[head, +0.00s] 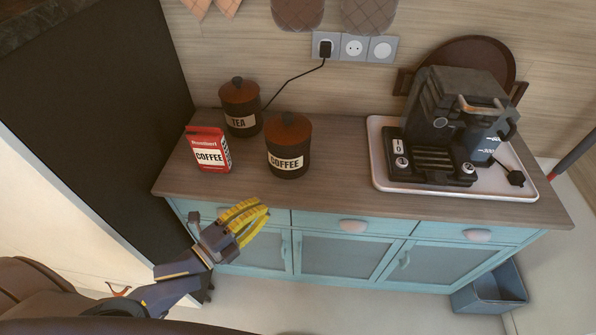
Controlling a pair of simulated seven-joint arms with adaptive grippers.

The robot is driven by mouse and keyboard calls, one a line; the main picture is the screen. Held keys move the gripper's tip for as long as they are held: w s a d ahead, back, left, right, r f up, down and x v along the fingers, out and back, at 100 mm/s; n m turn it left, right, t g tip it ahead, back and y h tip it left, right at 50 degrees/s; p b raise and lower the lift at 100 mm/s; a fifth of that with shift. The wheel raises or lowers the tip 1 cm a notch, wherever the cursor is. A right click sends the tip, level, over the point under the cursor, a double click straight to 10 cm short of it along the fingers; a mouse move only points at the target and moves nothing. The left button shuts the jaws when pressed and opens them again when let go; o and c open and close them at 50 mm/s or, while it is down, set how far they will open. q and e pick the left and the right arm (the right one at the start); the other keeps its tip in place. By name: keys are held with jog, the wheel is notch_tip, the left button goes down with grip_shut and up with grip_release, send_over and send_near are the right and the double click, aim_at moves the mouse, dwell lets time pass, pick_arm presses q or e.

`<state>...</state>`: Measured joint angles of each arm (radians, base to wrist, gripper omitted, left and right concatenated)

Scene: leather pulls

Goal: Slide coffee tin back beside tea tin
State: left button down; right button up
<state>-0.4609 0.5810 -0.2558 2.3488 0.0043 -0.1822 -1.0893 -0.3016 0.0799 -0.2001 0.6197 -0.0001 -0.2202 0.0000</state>
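The coffee tin (288,147) is a dark canister with a brown lid and a cream COFFEE label. It stands upright on the wooden counter, to the right of and nearer than the tea tin (241,108). The tea tin is a similar dark canister with a TEA label, near the wall. A gap of counter lies between the tins. My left gripper (256,222), with yellow fingers, is in front of the counter's front edge, nearer than the coffee tin and apart from it. I cannot tell how far its fingers are parted. My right gripper is not in view.
A red and white coffee packet (209,150) stands left of the coffee tin. A coffee machine (455,125) sits on a white tray (383,180) at the right. A black cable (292,79) runs from the wall socket behind the tins. The counter (338,165) is clear between coffee tin and tray.

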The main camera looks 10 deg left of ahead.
aim_at(286, 162)
pick_arm(q)
jog(key=x, duration=0.6)
jog(key=r+x, duration=0.1)
jog(key=x, duration=0.2)
jog(key=shift+w+d, duration=0.1)
jog(key=shift+d, duration=0.25)
jog(key=w, duration=0.2)
jog(key=shift+w+a, duration=0.2)
jog(key=shift+w, duration=0.2)
jog(key=shift+w+a, duration=0.2)
jog(key=shift+w, duration=0.55)
